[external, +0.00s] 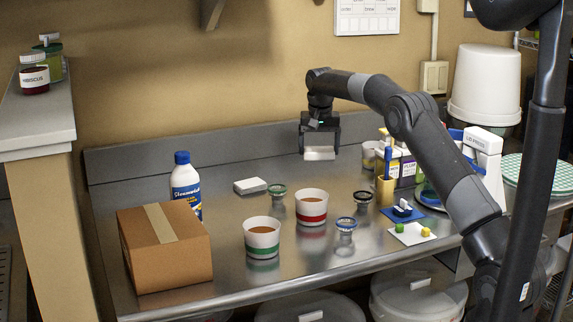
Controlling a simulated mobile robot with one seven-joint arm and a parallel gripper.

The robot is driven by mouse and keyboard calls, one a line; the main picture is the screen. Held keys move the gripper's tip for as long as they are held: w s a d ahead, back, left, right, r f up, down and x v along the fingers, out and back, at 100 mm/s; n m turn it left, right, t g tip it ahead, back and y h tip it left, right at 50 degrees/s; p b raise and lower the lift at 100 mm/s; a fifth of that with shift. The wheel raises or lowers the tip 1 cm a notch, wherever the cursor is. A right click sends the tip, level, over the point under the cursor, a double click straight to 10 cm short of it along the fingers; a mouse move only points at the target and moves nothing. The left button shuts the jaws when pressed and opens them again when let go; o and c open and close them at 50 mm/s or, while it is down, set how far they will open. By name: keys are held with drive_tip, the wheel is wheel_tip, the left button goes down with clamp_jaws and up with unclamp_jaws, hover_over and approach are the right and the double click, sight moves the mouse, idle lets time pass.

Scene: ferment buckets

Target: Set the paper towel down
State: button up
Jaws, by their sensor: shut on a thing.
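My gripper (320,143) points down near the back of the steel counter (215,255). It is shut on a small white folded paper towel (319,154), which hangs level under the fingers. From this angle I cannot tell whether the towel touches the counter or is a little above it. A second flat white pad (250,186), similar in look, lies on the counter to the left, behind the cups.
A cardboard box (165,250) and a cleaner bottle (185,185) stand at left. Two cups, with green (262,238) and red (312,207) bands, and small jars stand in the middle. Several containers crowd the right. Bare steel lies around the held towel.

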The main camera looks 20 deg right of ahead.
drive_tip(key=s+a+r+n, duration=0.15)
drive_tip(key=s+a, duration=0.35)
drive_tip(key=a, duration=0.5)
drive_tip(key=n, duration=0.3)
hover_over(238, 219)
drive_tip(key=shift+y, duration=0.4)
drive_tip(key=f, duration=0.7)
drive_tip(key=shift+s+d+f, duration=0.1)
drive_tip(key=shift+s+d, duration=0.1)
drive_tip(key=shift+a+f, duration=0.2)
drive_tip(key=shift+f, duration=1.9)
drive_tip(key=shift+f, duration=0.1)
drive_tip(key=o, duration=0.9)
drive_tip(key=shift+c, duration=0.2)
